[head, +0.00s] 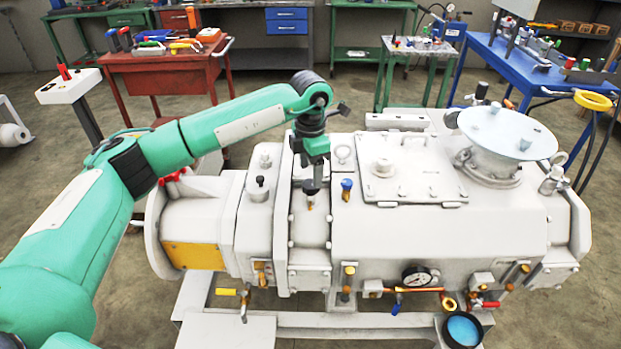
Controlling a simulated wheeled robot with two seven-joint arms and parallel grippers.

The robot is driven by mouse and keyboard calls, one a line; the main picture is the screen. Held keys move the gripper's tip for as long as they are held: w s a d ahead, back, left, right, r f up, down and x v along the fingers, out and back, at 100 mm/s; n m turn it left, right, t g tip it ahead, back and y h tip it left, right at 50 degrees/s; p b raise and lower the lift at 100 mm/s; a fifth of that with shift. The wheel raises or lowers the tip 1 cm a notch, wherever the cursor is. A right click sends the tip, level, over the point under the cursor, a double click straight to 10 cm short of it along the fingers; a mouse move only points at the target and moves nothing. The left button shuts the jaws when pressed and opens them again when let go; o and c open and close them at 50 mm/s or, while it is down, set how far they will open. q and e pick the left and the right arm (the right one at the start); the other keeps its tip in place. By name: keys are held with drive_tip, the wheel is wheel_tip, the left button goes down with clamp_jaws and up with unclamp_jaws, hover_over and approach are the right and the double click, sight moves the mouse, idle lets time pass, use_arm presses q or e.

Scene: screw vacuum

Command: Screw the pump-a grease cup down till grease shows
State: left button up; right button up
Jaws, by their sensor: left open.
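A large off-white pump (430,240) stands across the middle of the head view. My left gripper (312,178) reaches over its left part and points down. The jaws are open, but the fingers are small and dark here. A small dark-capped fitting with a brass stem (310,205) shows right below the fingertips; I cannot tell whether they touch it. A similar blue-capped fitting with a brass stem (346,188) stands just right of the gripper. No label tells which is the pump-a grease cup, and no grease can be made out. My right gripper is not in view.
A dark-knobbed canister (259,188) stands left of the gripper. A wide pale-blue disc (507,132) tops the pump's right part. A gauge (417,277) and valves line its front. A red cart (165,75) and blue bench (540,78) stand behind.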

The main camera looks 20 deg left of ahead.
sight(310, 184)
use_arm(q)
wheel_tip(310, 184, up, 10)
drive_tip(key=shift+r+b, duration=0.15)
drive_tip(key=shift+b, duration=0.3)
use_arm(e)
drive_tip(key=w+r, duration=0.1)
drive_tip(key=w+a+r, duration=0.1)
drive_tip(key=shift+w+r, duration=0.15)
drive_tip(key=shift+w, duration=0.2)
